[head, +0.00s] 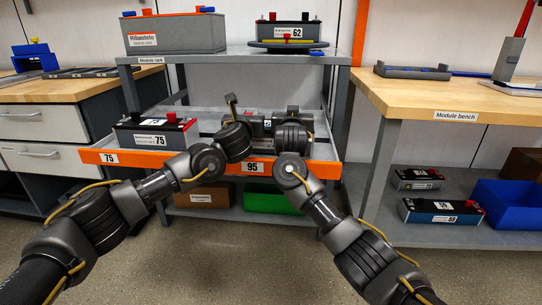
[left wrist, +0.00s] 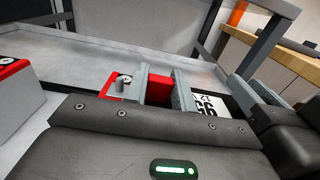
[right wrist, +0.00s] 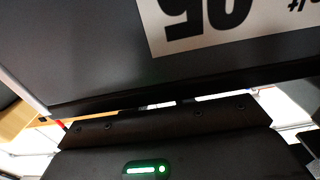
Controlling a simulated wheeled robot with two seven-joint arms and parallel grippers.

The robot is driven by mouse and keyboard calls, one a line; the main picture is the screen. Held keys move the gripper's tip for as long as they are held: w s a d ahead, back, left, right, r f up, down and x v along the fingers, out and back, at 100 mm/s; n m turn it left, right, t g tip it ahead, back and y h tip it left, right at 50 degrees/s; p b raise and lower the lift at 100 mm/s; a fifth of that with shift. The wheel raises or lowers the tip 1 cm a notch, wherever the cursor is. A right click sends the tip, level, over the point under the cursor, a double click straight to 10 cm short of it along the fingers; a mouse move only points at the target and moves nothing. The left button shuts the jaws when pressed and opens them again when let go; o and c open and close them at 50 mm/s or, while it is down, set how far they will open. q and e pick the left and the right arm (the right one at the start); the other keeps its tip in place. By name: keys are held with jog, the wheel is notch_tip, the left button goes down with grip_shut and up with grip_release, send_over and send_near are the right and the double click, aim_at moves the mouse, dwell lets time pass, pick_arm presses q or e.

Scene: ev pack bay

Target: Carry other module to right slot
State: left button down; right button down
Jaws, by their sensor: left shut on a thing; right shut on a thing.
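The other module (head: 268,123), a dark battery block, is mostly hidden behind my grippers at the right part of the shelf tray. Its white 95 label shows large in the right wrist view (right wrist: 215,22); the left wrist view shows a label and a red part of it (left wrist: 159,88). My left gripper (head: 248,122) is shut on its left end, and my right gripper (head: 293,122) on its right end. The right slot has an orange front edge marked 95 (head: 253,167). Whether the module rests on the tray or hangs above it, I cannot tell.
A module marked 75 (head: 153,132) stands in the left slot, close to the left arm. An upper shelf (head: 232,56) overhangs the tray and carries a grey Ribassolo unit (head: 175,33) and a module marked 62 (head: 290,33). The module bench (head: 450,100) is at right.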

pick_arm(q)
jog(key=shift+f, duration=0.35)
pick_arm(e)
jog(key=shift+f, duration=0.4)
pick_arm(q)
jog(key=c, duration=1.2)
grip_release()
jog(key=shift+r, duration=0.2)
pick_arm(e)
jog(key=c, duration=1.2)
grip_release()
jog(key=shift+r, duration=0.2)
pick_arm(q)
jog(key=shift+o, duration=0.2)
jog(key=shift+a+r, duration=0.1)
pick_arm(e)
jog(key=shift+o, duration=0.2)
jog(key=shift+r, duration=0.1)
